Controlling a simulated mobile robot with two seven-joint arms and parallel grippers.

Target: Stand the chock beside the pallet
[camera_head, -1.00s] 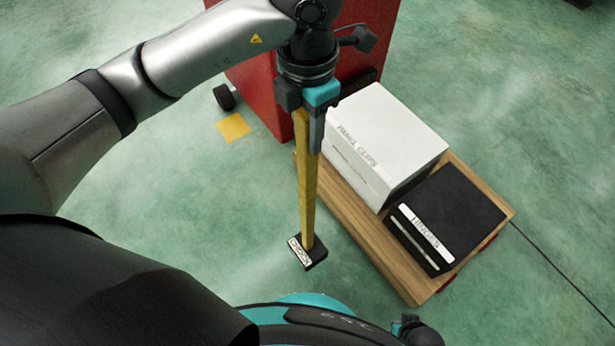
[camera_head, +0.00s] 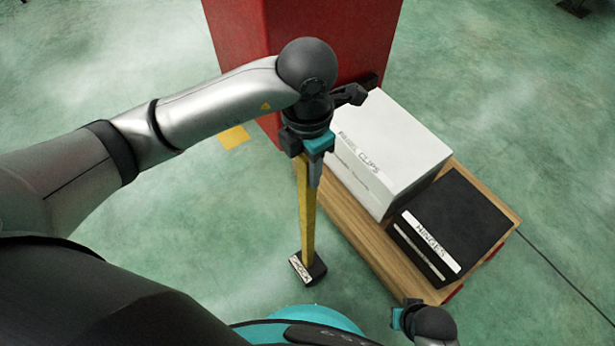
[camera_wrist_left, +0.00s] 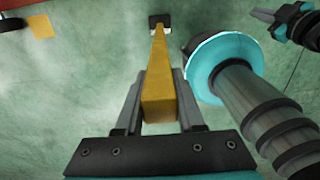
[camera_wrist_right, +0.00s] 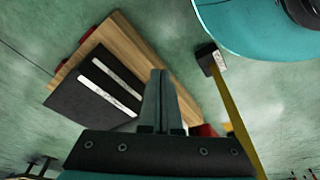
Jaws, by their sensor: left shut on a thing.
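The chock is a black block (camera_head: 309,268) with a white label at the foot of a long yellow handle (camera_head: 308,215). My left gripper (camera_head: 313,170) is shut on the handle's upper part, and the handle hangs nearly upright. In the left wrist view the handle (camera_wrist_left: 159,85) runs between the fingers to the small black block (camera_wrist_left: 159,20). I cannot tell if the block touches the floor. The wooden pallet (camera_head: 362,232) is to the right, with a floor gap between. My right gripper (camera_wrist_right: 161,100) is shut and empty; it partly shows at the head view's bottom right.
A white box (camera_head: 390,150) and a black hinges box (camera_head: 460,215) sit on the pallet. A red cabinet (camera_head: 290,40) stands behind it. A yellow square (camera_head: 234,137) marks the floor left of the cabinet. The floor left of the chock is clear.

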